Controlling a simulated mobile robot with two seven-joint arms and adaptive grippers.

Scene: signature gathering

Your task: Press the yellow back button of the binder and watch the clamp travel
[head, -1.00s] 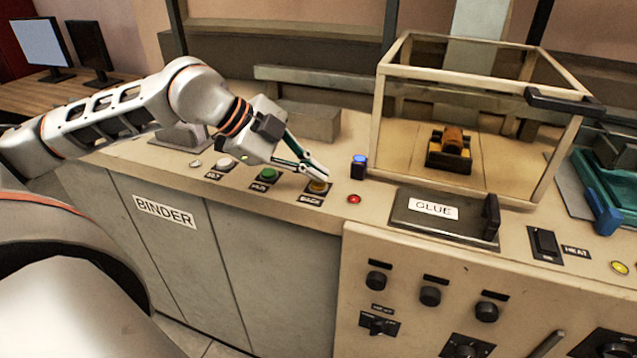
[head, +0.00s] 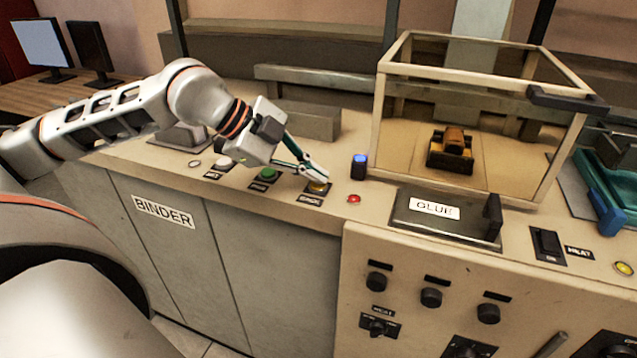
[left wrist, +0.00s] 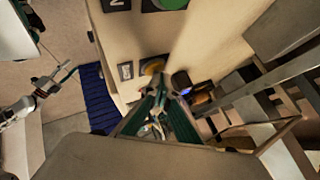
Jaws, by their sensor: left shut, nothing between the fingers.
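The yellow back button (head: 317,187) sits on a dark label plate at the right end of the binder's button row. My left gripper (head: 319,176) is shut and empty, fingers pointing down at this button. Its tips overlap the button's top in the picture; I cannot tell whether they press it. In the left wrist view the fingertips (left wrist: 163,82) lie beside the yellow button (left wrist: 152,66). The binder (head: 165,212) is the grey cabinet with its name on the front. I cannot make out the clamp for certain. My right gripper (left wrist: 48,84) shows at the left of the left wrist view, away from the counter.
A green button (head: 265,174) and a white button (head: 223,163) lie left of the yellow one. A red button (head: 354,199) and a blue-topped button (head: 359,166) lie right. A glass case (head: 480,85) and a glue lid (head: 444,220) stand further right.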

